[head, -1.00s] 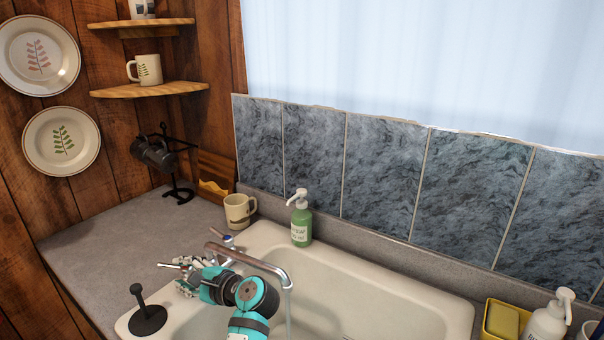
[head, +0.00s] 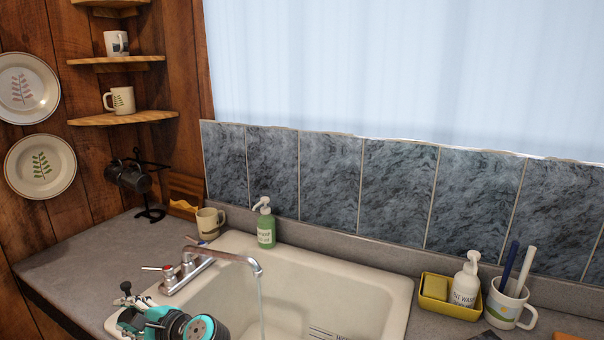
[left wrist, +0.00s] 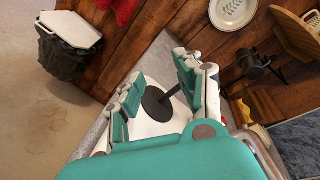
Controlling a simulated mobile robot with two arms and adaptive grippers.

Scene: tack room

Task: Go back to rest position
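My left gripper (head: 130,312) is at the bottom left of the head view, over the left end of the sink and partly hidden by my own teal arm. In the left wrist view my left gripper (left wrist: 160,78) has its fingers spread apart. A black round-based stopper (left wrist: 157,104) with a stem shows between and beyond the fingers; I see nothing held. In the head view only the top of the stopper (head: 125,288) shows behind the gripper. My right gripper is in neither view.
The faucet (head: 222,253) runs water into the white sink (head: 398,300). A green soap bottle (head: 266,230) and a mug (head: 209,222) stand behind it. A yellow tray (head: 450,308) and a toothbrush mug (head: 503,306) are at right.

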